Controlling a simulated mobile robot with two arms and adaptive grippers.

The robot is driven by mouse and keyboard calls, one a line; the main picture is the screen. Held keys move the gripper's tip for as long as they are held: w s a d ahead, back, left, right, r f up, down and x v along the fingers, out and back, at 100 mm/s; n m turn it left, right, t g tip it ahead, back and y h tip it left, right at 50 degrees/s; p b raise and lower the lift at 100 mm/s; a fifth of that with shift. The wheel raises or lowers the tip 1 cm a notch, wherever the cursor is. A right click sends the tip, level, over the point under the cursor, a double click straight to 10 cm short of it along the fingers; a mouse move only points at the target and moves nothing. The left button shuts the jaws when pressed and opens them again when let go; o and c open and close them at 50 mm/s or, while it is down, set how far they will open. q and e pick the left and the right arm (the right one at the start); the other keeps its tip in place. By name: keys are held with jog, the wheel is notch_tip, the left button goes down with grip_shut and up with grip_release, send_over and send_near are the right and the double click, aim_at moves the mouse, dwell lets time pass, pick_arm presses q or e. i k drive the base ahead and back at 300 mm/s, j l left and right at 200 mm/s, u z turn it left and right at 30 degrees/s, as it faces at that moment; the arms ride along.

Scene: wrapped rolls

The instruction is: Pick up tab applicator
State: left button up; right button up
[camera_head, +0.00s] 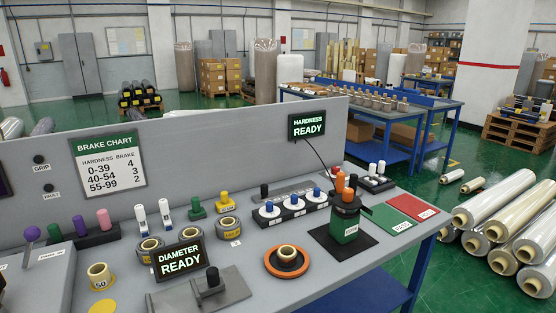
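No object in the head view is clearly labelled as the tab applicator, so I cannot tell which one it is. Small handled tools stand on the grey bench: a green one (197,207), a yellow one (224,202) and two white upright ones, the left (142,221) and the right (165,216). A green device with a black top (345,220) stands on a black mat, with orange and black knobs around it. Neither of my grippers is in view.
A roll sits on an orange disc (287,260). The diameter display (180,258) stands by a grey plate with a black post (209,288). A rack of blue-topped pieces (291,207) is behind. Red (411,207) and green (384,219) mats lie right. Large rolls (500,220) lie on the floor.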

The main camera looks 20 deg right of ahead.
aim_at(371, 173)
jog(key=k+l+z, duration=0.15)
jog(key=z, duration=1.15)
jog(key=u, duration=0.4)
jog(key=i+l+u, duration=0.15)
jog(key=l+u, duration=0.15)
jog(key=u, duration=0.15)
jog(key=i+l+u, duration=0.1)
jog(key=l+u, duration=0.35)
jog(key=i+l+u, duration=0.1)
jog(key=l+u, duration=0.2)
jog(key=u, duration=0.15)
jog(key=l+u, duration=0.55)
jog(key=l, duration=0.3)
jog(key=k+l+u, duration=0.1)
jog(key=l, duration=0.35)
jog(key=k+l, duration=0.15)
jog(key=l, duration=0.25)
jog(key=k+l+u, duration=0.15)
jog(key=l, duration=0.25)
jog(key=k+l+u, duration=0.1)
jog(key=l, duration=0.3)
jog(key=k+l+u, duration=0.1)
jog(key=l, duration=0.3)
